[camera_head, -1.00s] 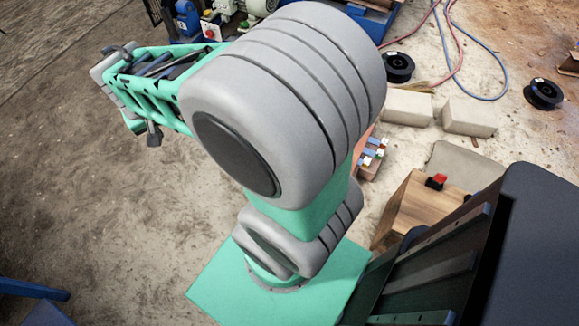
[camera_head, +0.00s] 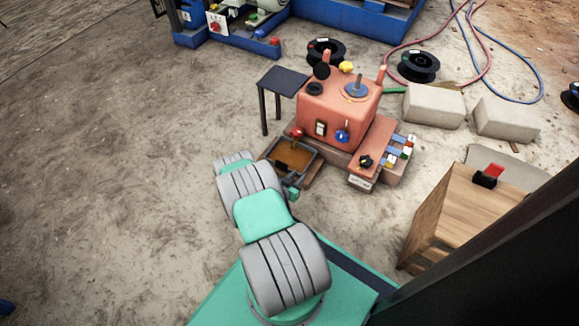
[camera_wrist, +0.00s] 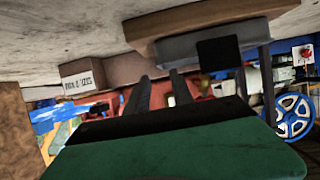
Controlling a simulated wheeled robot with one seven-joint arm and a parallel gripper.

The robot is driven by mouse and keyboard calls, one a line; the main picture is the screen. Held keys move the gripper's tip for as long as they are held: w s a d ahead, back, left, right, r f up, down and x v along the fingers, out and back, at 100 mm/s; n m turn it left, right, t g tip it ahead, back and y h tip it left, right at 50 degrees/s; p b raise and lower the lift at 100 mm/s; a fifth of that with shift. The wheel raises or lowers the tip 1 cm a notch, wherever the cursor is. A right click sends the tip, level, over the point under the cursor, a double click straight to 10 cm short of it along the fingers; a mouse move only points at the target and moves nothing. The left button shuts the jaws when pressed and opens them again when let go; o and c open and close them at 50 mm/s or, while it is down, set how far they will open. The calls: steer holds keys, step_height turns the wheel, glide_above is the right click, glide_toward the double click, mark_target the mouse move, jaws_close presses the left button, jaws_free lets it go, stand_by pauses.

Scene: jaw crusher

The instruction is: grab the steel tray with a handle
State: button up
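The steel tray (camera_head: 309,158) has a dark rim and brown material inside. It lies low at the left front of the red crusher (camera_head: 337,110) in the head view. My gripper (camera_wrist: 160,84) shows in the wrist view as two dark fingers standing apart, with nothing seen between them. A dark grey slab-like body (camera_wrist: 195,42), probably the tray, is ahead of the fingers and higher in that inverted-looking picture. In the head view my wrist is close beside the tray's near side, and my fingers are mostly hidden. I cannot make out the handle clearly.
A small dark table (camera_head: 283,80) stands behind the tray. A control box with coloured switches (camera_head: 398,150) is at the crusher's right. A wooden cabinet (camera_head: 465,215) stands right of my arm, with pale blocks (camera_head: 434,106) beyond. The floor at left is clear.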

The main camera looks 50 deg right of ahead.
mark_target(308, 168)
steer(key=b+x, duration=0.4)
steer(key=x, duration=0.7)
steer(key=shift+f+b, duration=0.1)
steer(key=shift+b, duration=0.3)
steer(key=shift+w+d, duration=0.1)
jaws_close()
stand_by(0.5)
